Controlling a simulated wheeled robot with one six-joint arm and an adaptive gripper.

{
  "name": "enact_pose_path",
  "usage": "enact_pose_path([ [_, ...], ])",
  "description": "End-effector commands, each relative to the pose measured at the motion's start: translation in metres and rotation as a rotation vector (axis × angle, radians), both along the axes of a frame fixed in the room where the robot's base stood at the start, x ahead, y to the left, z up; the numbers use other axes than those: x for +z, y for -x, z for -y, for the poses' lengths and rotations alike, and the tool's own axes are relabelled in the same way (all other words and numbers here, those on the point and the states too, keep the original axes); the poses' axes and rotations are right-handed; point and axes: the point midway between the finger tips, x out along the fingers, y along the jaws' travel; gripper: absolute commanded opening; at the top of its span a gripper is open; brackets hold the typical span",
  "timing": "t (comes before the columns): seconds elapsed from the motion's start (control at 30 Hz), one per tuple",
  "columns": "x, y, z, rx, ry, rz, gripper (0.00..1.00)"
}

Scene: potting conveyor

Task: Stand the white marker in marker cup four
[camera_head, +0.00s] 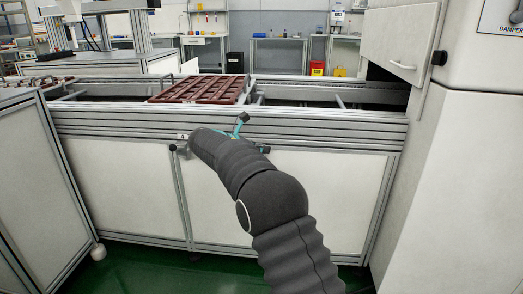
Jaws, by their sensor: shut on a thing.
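My gripper (241,130) is at the far end of my arm, in front of the conveyor's front rail. Only teal and dark parts of it show past my wrist. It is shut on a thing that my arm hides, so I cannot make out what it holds. The white marker does not show by itself anywhere. A small white label with a 4 (182,136) is on the front rail, just left of my arm's end. Small dark parts show below the label, but I cannot tell whether they belong to marker cup four. My arm covers the area right of the label.
The conveyor frame (330,129) runs across the view, with white panels (325,190) below. A red-brown slotted tray (200,89) lies on it. A white cabinet (465,185) stands close at right, and another panelled unit (40,190) at left. Green floor (150,270) shows between.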

Motion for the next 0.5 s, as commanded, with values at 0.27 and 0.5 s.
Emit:
enact_pose_path([
  [0.27, 0.0001, 0.0001, 0.0002, 0.000, -0.001, 0.001, 0.00],
  [0.5, -0.0014, 0.0002, 0.0001, 0.000, -0.001, 0.001, 0.46],
])
